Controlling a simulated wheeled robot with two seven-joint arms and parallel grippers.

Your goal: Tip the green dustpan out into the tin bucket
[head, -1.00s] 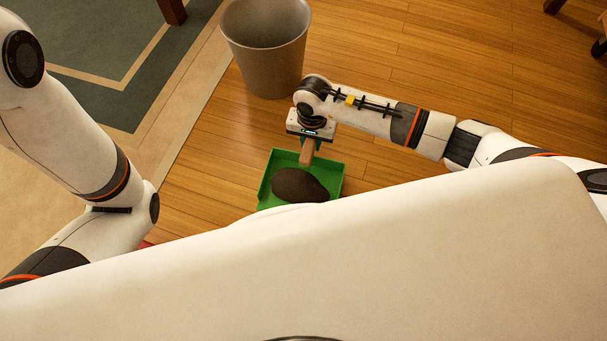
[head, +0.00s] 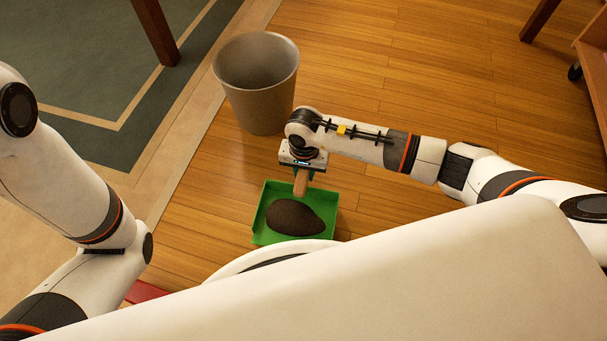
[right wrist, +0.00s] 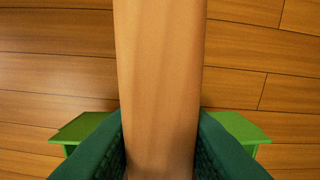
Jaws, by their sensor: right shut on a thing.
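The green dustpan (head: 263,228) shows in the head view just in front of my body, with a dark brown heap (head: 293,217) lying in it. Its wooden handle (head: 301,182) points up toward my right gripper (head: 301,172), which is shut on it. In the right wrist view the handle (right wrist: 160,80) runs between the green finger pads, with the pan's green edges (right wrist: 238,127) behind. The tin bucket (head: 262,100) stands upright on the floor beyond the right gripper, and the part of its inside I see looks empty. My left gripper is out of view.
The wooden floor (head: 420,80) is open to the right of the bucket. A green and beige rug (head: 80,140) lies at the left, with a dark wooden leg (head: 155,30) on it. A wooden piece on a caster (head: 592,60) stands at the far right.

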